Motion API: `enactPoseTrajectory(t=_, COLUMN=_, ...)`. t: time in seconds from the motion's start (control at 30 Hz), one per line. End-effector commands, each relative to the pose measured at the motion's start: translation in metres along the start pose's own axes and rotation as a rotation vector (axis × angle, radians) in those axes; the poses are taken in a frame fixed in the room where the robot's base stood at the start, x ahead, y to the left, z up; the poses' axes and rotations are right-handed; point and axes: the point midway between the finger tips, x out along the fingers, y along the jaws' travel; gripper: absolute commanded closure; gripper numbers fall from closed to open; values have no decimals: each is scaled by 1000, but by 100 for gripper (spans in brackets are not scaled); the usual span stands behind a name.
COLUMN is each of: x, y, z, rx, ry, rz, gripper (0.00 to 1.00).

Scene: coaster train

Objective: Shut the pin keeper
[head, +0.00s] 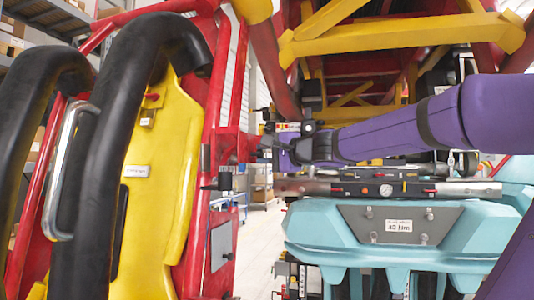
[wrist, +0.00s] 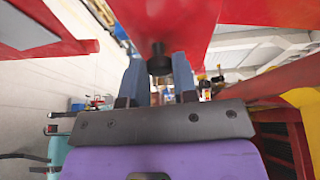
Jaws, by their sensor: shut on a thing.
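My gripper (head: 268,150) is at the end of my purple arm, against the side of the red frame (head: 233,145) of the yellow-and-red seat. In the wrist view its two blue-grey fingers (wrist: 158,70) stand apart, with a dark round knob (wrist: 159,62) between them, below a red panel (wrist: 170,20). The gripper is shut on this knob. I cannot tell for sure whether the knob belongs to the pin keeper. The fingertips are small and partly hidden in the head view.
A black-ended pin (head: 220,182) sticks out of the red frame below my gripper. Black padded restraints (head: 130,130) and the yellow seat back (head: 160,170) fill the left. A turquoise car body (head: 310,225) lies at lower right. Yellow beams (head: 400,35) cross above.

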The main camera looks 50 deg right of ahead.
Motion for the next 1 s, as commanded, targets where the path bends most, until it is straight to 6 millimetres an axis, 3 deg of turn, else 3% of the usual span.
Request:
enactPoseTrajectory(t=0.67, x=2, y=4, z=1, rx=14, ry=-1, rz=-27, gripper=100)
enactPoseTrajectory(t=0.7, x=2, y=4, z=1, rx=14, ry=-1, rz=-27, gripper=71)
enactPoseTrajectory(t=0.8, x=2, y=3, z=1, rx=14, ry=-1, rz=-28, gripper=48)
enactPoseTrajectory(t=1.0, x=2, y=2, z=1, rx=13, ry=-1, rz=-30, gripper=48)
